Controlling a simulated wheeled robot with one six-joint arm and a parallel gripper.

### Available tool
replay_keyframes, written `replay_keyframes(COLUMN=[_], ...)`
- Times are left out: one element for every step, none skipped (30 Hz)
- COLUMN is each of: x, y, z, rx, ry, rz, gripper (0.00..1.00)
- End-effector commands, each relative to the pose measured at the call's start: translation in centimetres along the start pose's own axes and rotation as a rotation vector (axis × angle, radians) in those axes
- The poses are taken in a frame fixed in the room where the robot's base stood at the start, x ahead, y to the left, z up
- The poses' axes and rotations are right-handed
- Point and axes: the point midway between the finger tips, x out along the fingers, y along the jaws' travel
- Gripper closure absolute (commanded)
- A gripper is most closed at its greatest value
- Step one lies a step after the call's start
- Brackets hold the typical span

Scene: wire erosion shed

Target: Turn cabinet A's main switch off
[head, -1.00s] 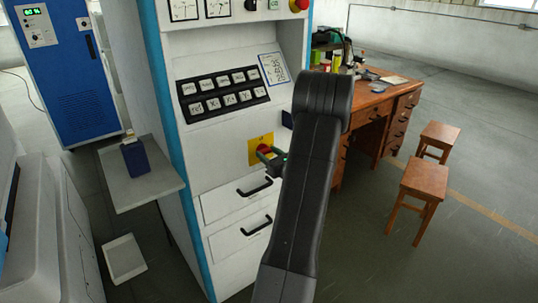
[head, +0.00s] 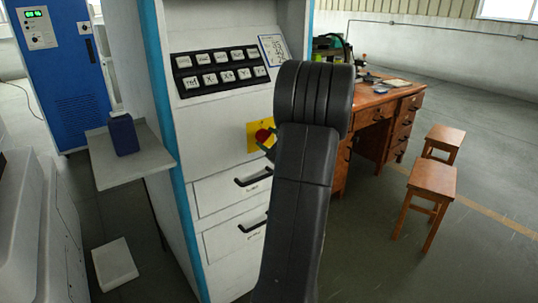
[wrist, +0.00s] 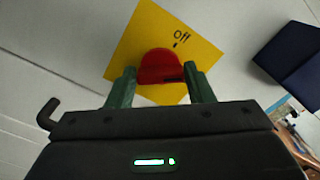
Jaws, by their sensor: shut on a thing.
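The main switch is a red rotary knob (wrist: 157,62) on a yellow plate (wrist: 136,38) marked "off", on the front of the pale cabinet (head: 215,140). In the head view the knob (head: 263,136) and plate (head: 252,132) sit right of the cabinet front's middle, partly hidden by my arm. The word "off" lies above the knob, slightly right, in the wrist view. A dark mark shows on the knob's lower right. My gripper (wrist: 160,84) has its two green fingers on either side of the knob, shut on it. In the head view my arm hides most of the gripper.
Two black-handled drawers (head: 232,192) are below the switch and a black button panel (head: 222,72) above. A grey side shelf (head: 146,168) holds a dark blue box (head: 123,135). A wooden desk (head: 370,116) and two stools (head: 430,185) stand right. Floor there is clear.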

Motion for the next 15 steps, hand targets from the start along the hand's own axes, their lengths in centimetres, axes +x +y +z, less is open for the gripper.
replay_keyframes(x=[0.02,0.02,0.02,0.02,0.01,0.0,0.01,0.01,0.0,0.0,-0.01,-0.01,-0.01,0.0,-0.01], y=[0.59,0.58,0.6,0.62,0.63,0.67,0.69,0.66,0.67,0.72,0.73,0.73,0.74,0.75,0.77], z=[-0.65,-0.62,-0.65,-0.66,-0.63,-0.65,-0.67,-0.65,-0.65,-0.69,-0.68,-0.65,-0.68,-0.7,-0.69], rx=[-0.047,-0.076,-0.115,-0.143,-0.171,-0.209,-0.237,-0.267,-0.304,-0.333,-0.36,-0.399,-0.428,-0.455,-0.492], ry=[-0.004,-0.004,-0.003,-0.003,-0.004,-0.003,-0.003,-0.003,-0.003,-0.002,-0.003,-0.003,-0.003,-0.002,-0.002], rz=[-0.002,-0.002,-0.002,-0.002,-0.002,-0.002,-0.001,-0.002,-0.002,-0.002,-0.002,-0.002,-0.002,-0.002,-0.002], gripper=[0.76,0.76,0.76,0.76,0.76,0.76,0.76,0.76,0.76,0.76,0.76,0.76,0.76,0.76,0.76])
